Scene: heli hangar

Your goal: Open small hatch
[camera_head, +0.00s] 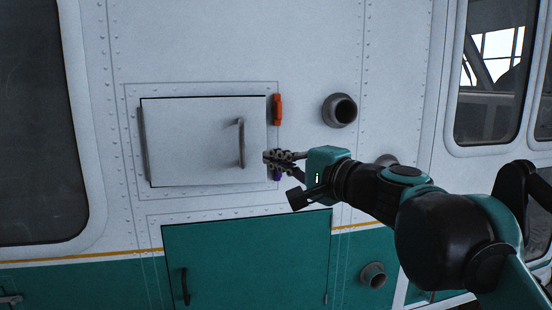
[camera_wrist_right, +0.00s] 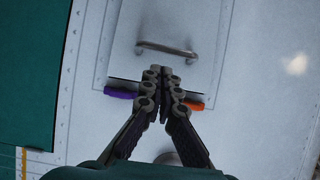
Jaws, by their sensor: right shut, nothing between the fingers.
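The small hatch (camera_head: 195,125) is a white, nearly square panel on the aircraft's side, with a hinge bar on its left and a grey upright handle (camera_head: 240,142) near its right edge. A thin dark line runs along its top edge; I cannot tell whether it stands slightly ajar. An orange latch (camera_head: 277,108) sits upright by its upper right. A purple latch (camera_head: 277,176) by its lower right is partly hidden by my right gripper (camera_head: 268,157). That gripper is shut and empty beside the hatch's right edge. In the right wrist view its tips (camera_wrist_right: 159,70) point toward the handle (camera_wrist_right: 167,50).
A larger green hatch (camera_head: 245,250) with a dark handle lies below. A round grey port (camera_head: 340,110) protrudes to the right of the orange latch, and another (camera_head: 373,275) sits lower right. Windows flank the panel. The wall left of the small hatch is clear.

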